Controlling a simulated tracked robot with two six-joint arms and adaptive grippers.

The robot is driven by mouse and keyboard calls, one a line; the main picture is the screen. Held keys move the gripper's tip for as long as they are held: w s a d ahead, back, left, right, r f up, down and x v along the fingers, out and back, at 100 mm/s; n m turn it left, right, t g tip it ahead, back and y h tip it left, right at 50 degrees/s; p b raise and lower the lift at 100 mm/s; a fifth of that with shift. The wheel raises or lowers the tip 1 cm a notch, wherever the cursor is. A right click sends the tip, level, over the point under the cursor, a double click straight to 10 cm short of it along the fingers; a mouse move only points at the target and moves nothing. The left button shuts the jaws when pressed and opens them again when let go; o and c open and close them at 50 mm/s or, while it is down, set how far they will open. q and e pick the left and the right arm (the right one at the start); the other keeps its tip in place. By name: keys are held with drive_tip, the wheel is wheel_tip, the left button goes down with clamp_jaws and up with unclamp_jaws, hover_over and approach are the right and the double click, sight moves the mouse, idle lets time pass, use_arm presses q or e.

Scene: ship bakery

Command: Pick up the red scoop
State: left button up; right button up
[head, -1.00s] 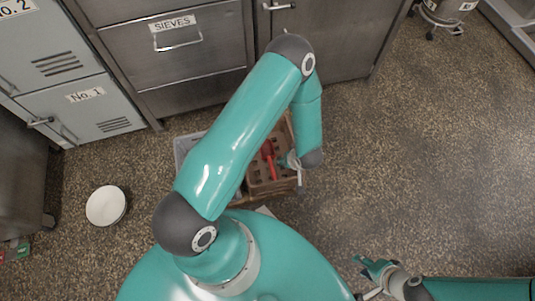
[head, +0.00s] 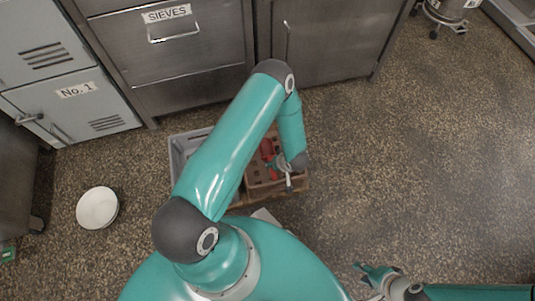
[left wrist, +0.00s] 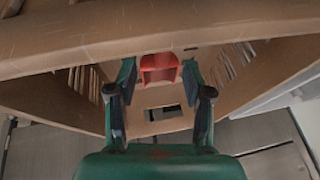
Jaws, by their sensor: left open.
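The red scoop (head: 267,150) lies in a brown crate (head: 298,182) on the floor, partly covered by my left arm in the head view. In the left wrist view the red scoop (left wrist: 159,68) shows near the top middle, beyond and between my fingers. My left gripper (left wrist: 160,98) is open, one finger on each side of the picture, with nothing held. In the head view my left gripper (head: 286,170) is over the crate, just right of the scoop. My right gripper (head: 364,277) is open and empty, low over the floor, away from the crate.
A grey crate (head: 176,158) stands left of the brown one. A white bowl (head: 97,208) is on the floor at left. Metal cabinets (head: 185,93) and a locker (head: 70,110) stand behind. The floor to the right is clear.

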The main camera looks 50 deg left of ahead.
use_arm(q)
drive_tip(key=f, duration=0.1)
drive_tip(key=f+b, duration=0.1)
drive_tip(key=f, duration=0.1)
drive_tip(key=a+f+b, duration=0.1)
drive_tip(key=shift+s+f, duration=0.2)
drive_tip(key=shift+s, duration=0.1)
drive_tip(key=shift+w+a+f, duration=0.1)
drive_tip(key=shift+a+f, duration=0.15)
drive_tip(key=shift+f, duration=0.1)
clamp_jaws()
